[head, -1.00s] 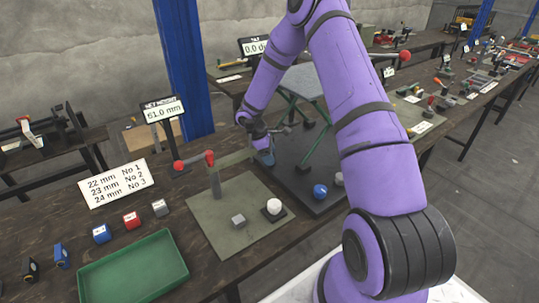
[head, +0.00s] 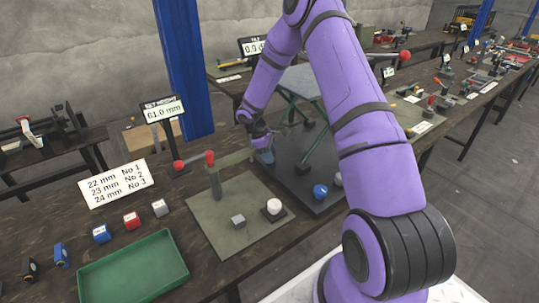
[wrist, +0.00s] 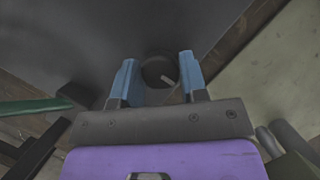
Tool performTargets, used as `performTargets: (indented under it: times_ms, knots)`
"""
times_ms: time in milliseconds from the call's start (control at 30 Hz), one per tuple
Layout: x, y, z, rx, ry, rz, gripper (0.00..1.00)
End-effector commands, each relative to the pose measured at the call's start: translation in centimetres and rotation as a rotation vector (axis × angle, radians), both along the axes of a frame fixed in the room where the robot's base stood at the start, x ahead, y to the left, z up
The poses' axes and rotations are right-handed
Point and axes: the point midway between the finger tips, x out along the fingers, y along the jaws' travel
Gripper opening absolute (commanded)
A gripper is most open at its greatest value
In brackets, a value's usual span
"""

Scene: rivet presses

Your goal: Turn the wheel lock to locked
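A dark round knob (wrist: 156,68) with a pale pointer line shows in the wrist view; it looks like the wheel lock, though no label is readable. It sits at the dark plate (head: 290,185), near its edge. My gripper (wrist: 157,72) is open, with one blue-padded finger on each side of the knob and gaps visible. I cannot tell how far above it the fingertips are. In the head view my gripper (head: 265,155) points down at the plate's left edge and hides the knob.
A grey platform on green legs (head: 306,82) stands on the dark plate, close to my arm. A blue ball knob (head: 320,191) is at the plate's front. To the left are an olive mat (head: 215,230) with a red-knobbed lever (head: 210,158), and a green tray (head: 135,268).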

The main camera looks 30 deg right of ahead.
Motion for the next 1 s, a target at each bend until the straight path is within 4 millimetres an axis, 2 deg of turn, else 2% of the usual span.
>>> performTargets:
  times_ms: [33, 100, 467, 1000]
  knots:
    - [0.0, 0.0, 0.0, 0.0, -0.002, -0.001, 0.52]
    - [0.0, 0.0, 0.0, 0.0, -0.001, 0.0, 0.63]
    - [0.2, 0.2, 0.6, -0.001, -0.002, 0.001, 0.63]
    - [2.5, 2.6, 8.7, -0.001, -0.003, 0.001, 0.63]
